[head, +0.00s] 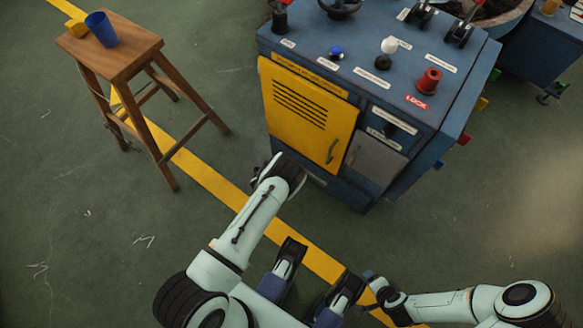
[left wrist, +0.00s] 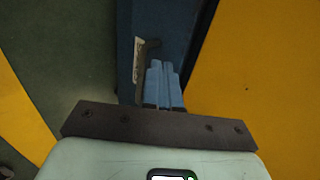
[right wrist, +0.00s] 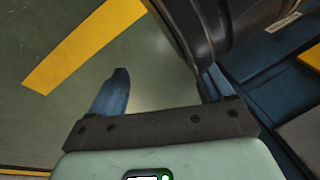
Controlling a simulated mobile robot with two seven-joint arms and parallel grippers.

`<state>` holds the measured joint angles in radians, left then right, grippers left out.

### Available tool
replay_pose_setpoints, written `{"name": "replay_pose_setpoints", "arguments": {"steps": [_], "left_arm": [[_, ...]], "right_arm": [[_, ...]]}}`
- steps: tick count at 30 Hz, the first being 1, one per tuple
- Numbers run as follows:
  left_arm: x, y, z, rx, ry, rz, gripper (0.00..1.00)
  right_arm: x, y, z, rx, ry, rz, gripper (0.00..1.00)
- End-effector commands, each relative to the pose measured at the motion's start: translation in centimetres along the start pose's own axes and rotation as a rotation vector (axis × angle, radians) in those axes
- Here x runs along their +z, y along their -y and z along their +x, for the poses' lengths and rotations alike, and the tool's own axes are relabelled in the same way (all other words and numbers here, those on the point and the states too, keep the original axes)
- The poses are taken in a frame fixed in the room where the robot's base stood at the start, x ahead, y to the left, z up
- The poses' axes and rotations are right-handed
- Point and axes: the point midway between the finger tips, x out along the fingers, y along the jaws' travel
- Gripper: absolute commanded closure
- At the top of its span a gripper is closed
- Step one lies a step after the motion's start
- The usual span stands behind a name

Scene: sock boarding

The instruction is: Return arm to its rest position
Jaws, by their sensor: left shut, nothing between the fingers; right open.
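My left gripper shows in the left wrist view (left wrist: 162,68), its two blue fingers pressed together with nothing between them. In the head view my left arm reaches up from the bottom to the front of the blue cabinet (head: 420,120), its hand just below the yellow door (head: 306,112); its fingertips are hard to make out there. My right gripper shows in the right wrist view (right wrist: 167,70), its fingers wide apart and empty over the floor. In the head view my right arm comes in from the right, with its hand low near the centre, well short of the cabinet.
The cabinet top carries a red knob (head: 429,81), a white knob (head: 389,45) and a blue button (head: 336,52). A grey door (head: 376,158) is beside the yellow one. A wooden stool (head: 120,60) holds a blue cup (head: 102,29).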

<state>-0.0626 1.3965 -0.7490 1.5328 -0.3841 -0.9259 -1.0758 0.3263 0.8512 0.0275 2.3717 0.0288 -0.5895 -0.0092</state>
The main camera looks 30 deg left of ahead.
Motion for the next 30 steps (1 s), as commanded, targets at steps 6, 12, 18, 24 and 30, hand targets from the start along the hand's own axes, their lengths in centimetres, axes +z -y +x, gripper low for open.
{"name": "replay_pose_setpoints", "arguments": {"steps": [6,12,18,24,30], "left_arm": [[0.0,0.2,-4.7,0.002,0.001,-0.002,1.00],[0.0,-0.1,-6.2,0.003,0.000,-0.001,1.00],[0.0,-0.2,-6.4,0.003,0.000,-0.001,1.00],[0.3,-1.7,-7.5,0.044,0.047,-0.182,1.00],[-2.9,-7.4,-13.4,0.232,0.232,-1.008,1.00]], "right_arm": [[1.4,1.3,-2.7,-0.017,0.041,-0.012,0.19],[2.6,1.5,-3.4,-0.019,0.078,-0.015,0.19],[2.8,1.5,-3.4,-0.019,0.083,-0.015,0.19],[2.7,1.5,-3.3,-0.019,0.082,-0.015,0.19],[2.7,1.5,-3.3,-0.019,0.081,-0.015,0.19]]}}
